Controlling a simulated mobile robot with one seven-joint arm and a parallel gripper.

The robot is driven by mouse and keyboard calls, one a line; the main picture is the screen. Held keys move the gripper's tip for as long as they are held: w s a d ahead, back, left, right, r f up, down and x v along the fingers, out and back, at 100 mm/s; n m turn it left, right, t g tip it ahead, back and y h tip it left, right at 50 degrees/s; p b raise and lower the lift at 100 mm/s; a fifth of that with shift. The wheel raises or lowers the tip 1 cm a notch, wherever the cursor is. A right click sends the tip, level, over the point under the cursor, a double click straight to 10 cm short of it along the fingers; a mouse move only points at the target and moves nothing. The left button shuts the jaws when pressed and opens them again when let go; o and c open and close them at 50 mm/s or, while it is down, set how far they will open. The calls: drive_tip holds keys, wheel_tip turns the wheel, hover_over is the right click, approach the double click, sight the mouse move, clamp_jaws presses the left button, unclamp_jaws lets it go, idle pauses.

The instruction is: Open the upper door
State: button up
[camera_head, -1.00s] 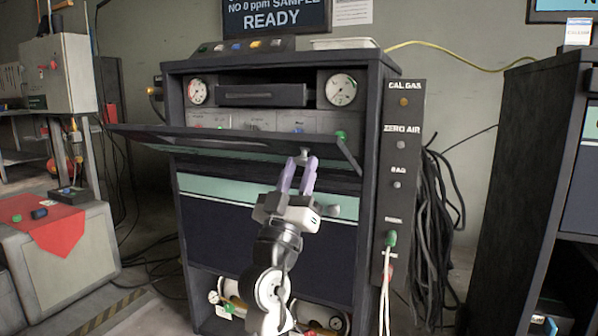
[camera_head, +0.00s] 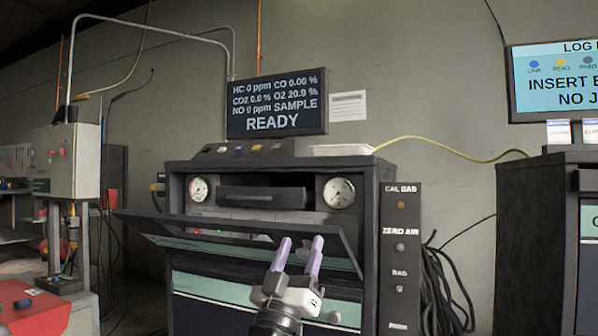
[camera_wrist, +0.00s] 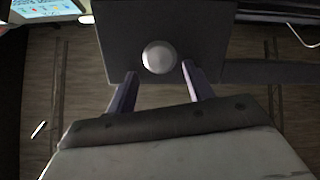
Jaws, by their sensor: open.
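The upper door (camera_head: 215,236) is a dark flap on the cabinet front. It is tilted outward, partly open, with the gauges and drawer behind it in view above its edge. My gripper (camera_head: 301,241) is in front of the door, with its two purple fingers apart and pointing up at it. In the wrist view, a round pale knob (camera_wrist: 159,57) on a dark panel (camera_wrist: 125,25) lies just beyond and between the open fingertips (camera_wrist: 161,82). Nothing is visibly held. The knob is not visible in the head view.
A lower teal and dark panel (camera_head: 215,312) with its own knob (camera_head: 333,317) sits below. A side panel (camera_head: 400,262) with labelled buttons and black cables (camera_head: 448,290) stand at right. Another cabinet (camera_head: 535,240) is farther right, a red-topped bench (camera_head: 35,310) at left.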

wheel_tip(320, 180, up, 14)
drive_tip(key=p, duration=0.3)
drive_tip(key=shift+p, duration=0.3)
